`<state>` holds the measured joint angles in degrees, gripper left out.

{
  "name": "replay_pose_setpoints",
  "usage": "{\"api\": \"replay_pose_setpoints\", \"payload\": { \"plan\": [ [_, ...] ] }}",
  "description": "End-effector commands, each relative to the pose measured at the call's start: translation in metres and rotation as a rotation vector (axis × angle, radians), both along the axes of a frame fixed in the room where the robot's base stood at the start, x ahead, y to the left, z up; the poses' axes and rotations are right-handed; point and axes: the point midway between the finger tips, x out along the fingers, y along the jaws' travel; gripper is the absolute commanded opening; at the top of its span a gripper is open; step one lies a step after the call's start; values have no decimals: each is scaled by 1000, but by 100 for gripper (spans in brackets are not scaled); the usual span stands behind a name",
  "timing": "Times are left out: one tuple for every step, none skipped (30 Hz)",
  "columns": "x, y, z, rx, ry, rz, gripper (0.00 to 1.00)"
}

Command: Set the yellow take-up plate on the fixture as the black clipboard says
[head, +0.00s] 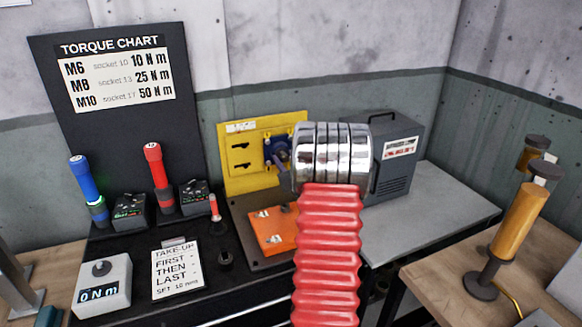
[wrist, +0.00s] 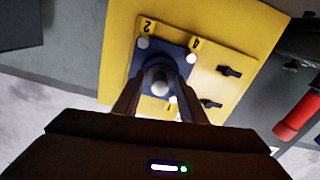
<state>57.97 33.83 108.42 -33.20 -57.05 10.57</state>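The yellow take-up plate (head: 235,180) stands upright at the back of the bench. It fills the upper part of the wrist view (wrist: 240,35). A dark blue square block (wrist: 178,62) is on it, with silver bolt heads and small number tags reading 2, 4 and 1 around it. My gripper (wrist: 161,68) is at the block, its two fingers either side of a round grey knob; whether they press on it cannot be told. The clipboard sheet (head: 177,272) reads "TAKE-UP, FIRST, THEN, LAST, SET 10"; the digits after the words are unreadable.
A black torque chart (head: 115,75) stands at the back left. Blue (head: 86,180) and red (head: 157,172) drivers stand before it. A meter (head: 103,285) reads 0 N m. An orange piece (head: 268,235) lies beside my arm. A grey box (head: 397,160) stands right of the plate.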

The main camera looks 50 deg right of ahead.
Motion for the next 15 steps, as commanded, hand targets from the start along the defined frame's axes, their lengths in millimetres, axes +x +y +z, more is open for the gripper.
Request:
{"api": "replay_pose_setpoints", "payload": {
  "plan": [
    [-3, 1, 0, 0, 0, -1, 38],
    [-4, 2, 0, 0, 0, -1, 38],
    [-7, 4, 0, 0, 0, -1, 38],
    [-9, 5, 1, -1, -1, -1, 38],
    [-12, 7, 0, 0, 0, -1, 38],
    [-16, 9, 0, 1, 1, 0, 38],
    [-20, 11, 0, 0, 1, -1, 38],
    [-24, 14, 0, 0, 1, -1, 38],
    [-29, 17, 0, 0, 0, -1, 38],
    [-34, 19, 0, 0, 1, -1, 38],
    [-38, 22, 0, 2, 1, -1, 38],
    [-43, 25, 0, 1, 0, -1, 38],
    [-48, 28, 0, 1, -1, -2, 38],
    [-52, 30, 0, 1, -1, -2, 38],
    [-58, 33, 0, 2, 1, -2, 38]
  ]
}}
